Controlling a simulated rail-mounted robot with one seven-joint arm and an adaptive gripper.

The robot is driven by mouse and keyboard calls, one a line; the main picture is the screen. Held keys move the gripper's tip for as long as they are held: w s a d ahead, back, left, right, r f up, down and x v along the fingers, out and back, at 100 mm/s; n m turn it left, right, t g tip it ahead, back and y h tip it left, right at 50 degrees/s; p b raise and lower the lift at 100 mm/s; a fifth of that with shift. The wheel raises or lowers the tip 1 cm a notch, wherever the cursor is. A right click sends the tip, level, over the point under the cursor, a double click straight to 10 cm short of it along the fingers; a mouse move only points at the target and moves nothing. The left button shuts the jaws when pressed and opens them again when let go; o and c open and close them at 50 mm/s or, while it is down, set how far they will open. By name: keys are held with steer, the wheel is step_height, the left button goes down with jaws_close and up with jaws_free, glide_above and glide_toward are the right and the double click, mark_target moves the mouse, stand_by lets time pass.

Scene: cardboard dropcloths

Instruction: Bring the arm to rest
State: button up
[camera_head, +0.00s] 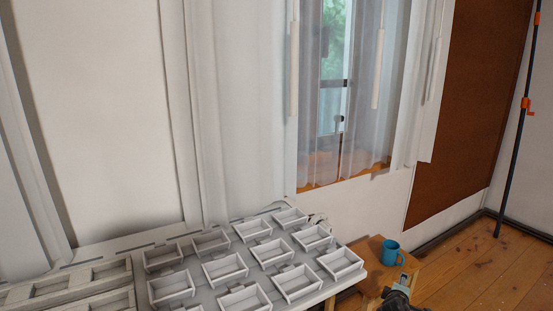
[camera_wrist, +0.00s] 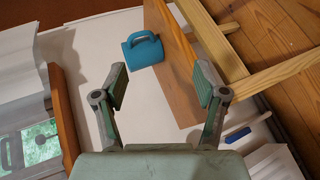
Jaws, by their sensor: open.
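My gripper (camera_wrist: 161,84) is open in the wrist view, its two fingers spread wide with nothing between the tips. A blue mug (camera_wrist: 145,50) shows just beyond the fingertips, apart from them as far as I can tell. In the head view, part of my gripper (camera_head: 403,282) shows at the bottom edge, in front of the mug (camera_head: 391,254). There the mug stands upright on a small wooden table (camera_head: 370,250). The rest of my arm is mostly cut off by the frame.
A white table (camera_head: 105,246) with several pale open boxes (camera_head: 242,301) stands left of the wooden table. A curtained window (camera_head: 340,120) is behind. Wooden floor (camera_head: 475,270) lies open at the right, with a dark pole (camera_head: 513,160) in the corner.

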steer(key=s+a+f+m+g+y+p, duration=0.1)
steer(key=s+a+f+m+g+p, duration=0.3)
steer(key=s, duration=0.4)
steer(key=s+a+f+m+g+y+p, duration=0.2)
steer(key=s+a+f+m+g+p, duration=0.15)
steer(key=s+f, duration=0.3)
steer(key=s+a+f+m+g+y+p, duration=0.15)
steer(key=s+a+f+g+p, duration=0.25)
steer(key=s, duration=0.4)
steer(key=s+a+r+g+p, duration=0.2)
steer(key=s+a+p, duration=0.2)
steer(key=s, duration=0.5)
steer(key=s+a+r+m+g+y+p, duration=0.1)
steer(key=s+a+r+g+p, duration=0.1)
steer(key=s+p, duration=0.6)
steer(key=s+a+r+m+g+y+p, duration=0.1)
steer(key=s+a+r+g+p, duration=0.2)
steer(key=s+a+p, duration=0.4)
steer(key=s+r, duration=0.1)
steer(key=s, duration=0.2)
